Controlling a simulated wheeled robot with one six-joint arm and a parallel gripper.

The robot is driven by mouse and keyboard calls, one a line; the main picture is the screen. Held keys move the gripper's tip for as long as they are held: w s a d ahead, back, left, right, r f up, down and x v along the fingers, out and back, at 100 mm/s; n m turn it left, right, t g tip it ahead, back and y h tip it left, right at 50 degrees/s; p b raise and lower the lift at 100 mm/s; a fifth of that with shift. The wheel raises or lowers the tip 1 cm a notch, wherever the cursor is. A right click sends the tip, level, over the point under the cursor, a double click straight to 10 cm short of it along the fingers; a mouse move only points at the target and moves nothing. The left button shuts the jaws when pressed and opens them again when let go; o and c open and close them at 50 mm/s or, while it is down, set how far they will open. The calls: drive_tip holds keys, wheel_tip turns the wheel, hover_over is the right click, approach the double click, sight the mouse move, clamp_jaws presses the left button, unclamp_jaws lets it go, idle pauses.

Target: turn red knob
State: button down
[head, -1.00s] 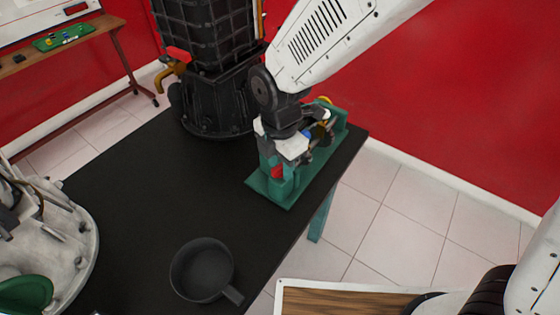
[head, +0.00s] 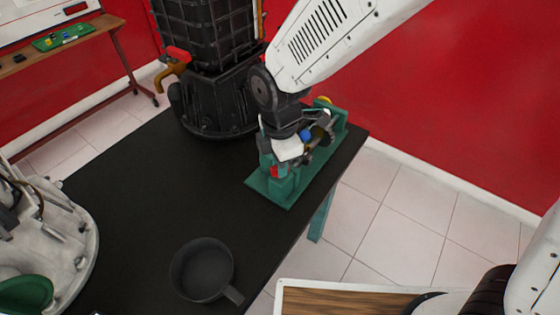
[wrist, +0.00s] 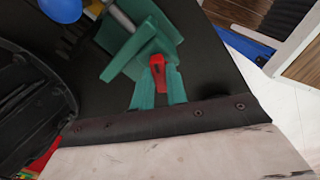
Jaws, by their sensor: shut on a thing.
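The red knob (head: 275,171) is at the near end of a green stand (head: 285,191) on the black table. The fingertips' contact is small and partly hidden in the head view.
A blue ball (head: 306,135) and a yellow part (head: 324,100) are on the stand behind my gripper. A dark pan (head: 202,270) lies near the table's front. A tall black engine (head: 210,70) stands behind. The table's middle is clear.

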drive_tip(key=m, duration=0.4)
drive_tip(key=shift+m, duration=0.3)
drive_tip(key=m, duration=0.4)
drive_tip(key=shift+m, duration=0.3)
drive_tip(key=m, duration=0.4)
drive_tip(key=shift+m, duration=2.2)
drive_tip(key=c, duration=1.4)
unclamp_jaws()
